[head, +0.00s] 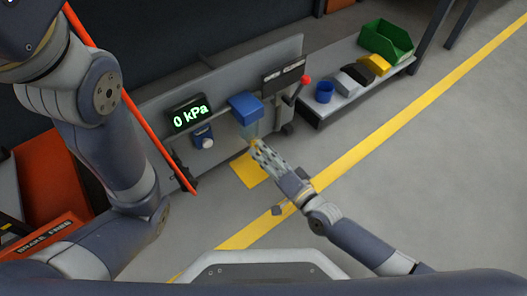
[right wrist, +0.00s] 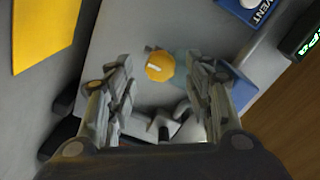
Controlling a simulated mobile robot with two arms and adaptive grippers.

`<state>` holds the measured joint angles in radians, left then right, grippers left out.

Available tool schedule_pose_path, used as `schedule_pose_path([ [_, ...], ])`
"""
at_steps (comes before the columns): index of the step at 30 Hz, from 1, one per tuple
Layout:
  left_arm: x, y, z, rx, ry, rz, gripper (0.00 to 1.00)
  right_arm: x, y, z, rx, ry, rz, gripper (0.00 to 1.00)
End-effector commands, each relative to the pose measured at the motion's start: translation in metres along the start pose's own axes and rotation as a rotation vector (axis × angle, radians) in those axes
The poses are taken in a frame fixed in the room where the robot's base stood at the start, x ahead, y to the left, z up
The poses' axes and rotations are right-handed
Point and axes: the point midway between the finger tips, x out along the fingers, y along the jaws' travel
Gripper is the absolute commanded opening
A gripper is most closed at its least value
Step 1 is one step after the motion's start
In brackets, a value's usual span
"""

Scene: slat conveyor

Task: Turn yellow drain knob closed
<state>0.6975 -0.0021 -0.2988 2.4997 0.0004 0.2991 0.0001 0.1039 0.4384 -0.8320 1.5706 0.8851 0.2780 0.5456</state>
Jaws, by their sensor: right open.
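The yellow drain knob (right wrist: 160,66) is a small faceted knob with a pale mark on its face. In the right wrist view it sits between the two fingers of my right gripper (right wrist: 161,76), with a gap on each side. In the head view my right gripper (head: 259,150) reaches up to the underside of the blue-topped filter unit (head: 246,107), and only a bit of yellow shows by its fingertips. My right gripper is open and holds nothing. My left arm crosses the left of the head view, but its gripper does not show.
A gauge (head: 189,115) reading 0 kPa and a blue vent knob (head: 203,139) are left of the filter unit on the grey panel (head: 150,112). A red-handled lever (head: 304,80) is at right. A low bench (head: 370,84) holds bins and a blue cup (head: 324,92).

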Motion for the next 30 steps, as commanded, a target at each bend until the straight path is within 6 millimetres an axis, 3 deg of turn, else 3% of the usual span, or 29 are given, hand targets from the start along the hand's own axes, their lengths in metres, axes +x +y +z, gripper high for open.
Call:
schedule_pose_path([
  [9,0.000,0.001,-0.001,0.000,0.002,0.003,0.40,-0.067,0.001,0.001,0.000,-0.003,0.004,0.48],
  [15,0.000,0.001,-0.001,0.000,0.003,0.003,0.40,-0.099,0.001,0.000,-0.001,-0.002,0.004,0.48],
  [21,0.001,0.001,-0.001,0.000,0.003,0.003,0.40,-0.110,0.000,0.000,0.000,-0.001,0.001,0.48],
  [30,0.001,0.001,-0.001,0.000,0.003,0.004,0.40,-0.110,0.000,0.000,0.000,0.000,0.001,0.48],
])
